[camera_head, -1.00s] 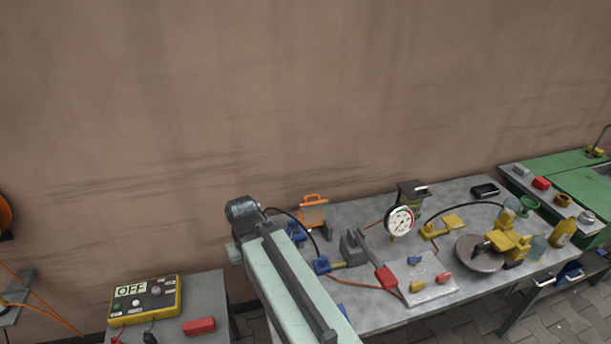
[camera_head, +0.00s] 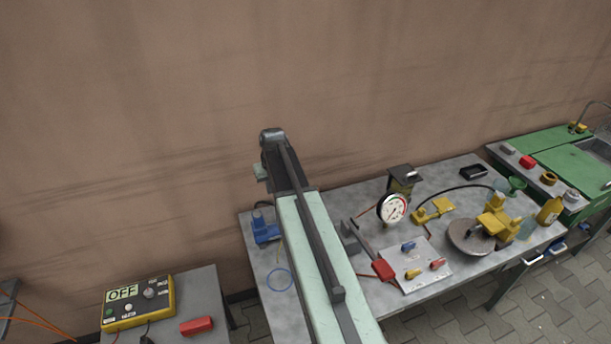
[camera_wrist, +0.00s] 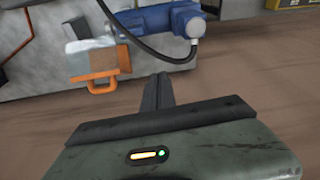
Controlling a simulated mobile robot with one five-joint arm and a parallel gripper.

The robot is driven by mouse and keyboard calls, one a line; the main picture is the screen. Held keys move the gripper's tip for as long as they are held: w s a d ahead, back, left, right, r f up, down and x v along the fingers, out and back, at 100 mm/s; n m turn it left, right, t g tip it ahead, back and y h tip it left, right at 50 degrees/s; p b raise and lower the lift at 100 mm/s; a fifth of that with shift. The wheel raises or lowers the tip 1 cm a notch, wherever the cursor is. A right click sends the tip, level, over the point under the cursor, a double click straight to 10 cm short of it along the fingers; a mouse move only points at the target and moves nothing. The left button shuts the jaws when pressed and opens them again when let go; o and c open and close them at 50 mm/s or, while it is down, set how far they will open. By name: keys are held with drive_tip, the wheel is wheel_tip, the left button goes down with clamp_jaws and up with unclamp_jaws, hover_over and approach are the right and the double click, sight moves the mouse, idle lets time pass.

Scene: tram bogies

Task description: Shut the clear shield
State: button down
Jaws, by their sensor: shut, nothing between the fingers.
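A clear, see-through panel with an orange frame and handle, which looks like the shield (camera_wrist: 96,60), is at the upper left of the wrist view. It sits beside a blue unit (camera_wrist: 172,18) at the bench edge. In the head view I cannot make it out now; my arm covers that part of the bench. My gripper (camera_wrist: 158,80) is shut and empty, its fingers together to the right of the orange handle and apart from it. In the head view the fingers do not show clearly.
A grey bench (camera_head: 385,312) carries a dial gauge (camera_head: 393,208), a switch plate (camera_head: 421,264), a round disc (camera_head: 472,236) and a yellow fixture (camera_head: 495,215). A yellow box reading OFF (camera_head: 138,303) stands on the left table. A black hose (camera_wrist: 150,45) curves above the fingers.

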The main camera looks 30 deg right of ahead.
drive_tip(key=w+d+r+m+t+h, duration=0.1)
drive_tip(key=w+d, duration=0.1)
drive_tip(key=d, duration=0.7)
drive_tip(key=w+d+r, duration=0.1)
drive_tip(key=w+d, duration=0.1)
drive_tip(key=d, duration=0.6)
drive_tip(key=a+b+x, duration=0.1)
drive_tip(key=b+x, duration=0.9)
drive_tip(key=x, duration=0.1)
drive_tip(key=s, duration=0.1)
drive_tip(key=s+r+p, duration=0.1)
drive_tip(key=s, duration=0.2)
drive_tip(key=shift+a+r, duration=0.25)
drive_tip(key=shift+f, duration=0.1)
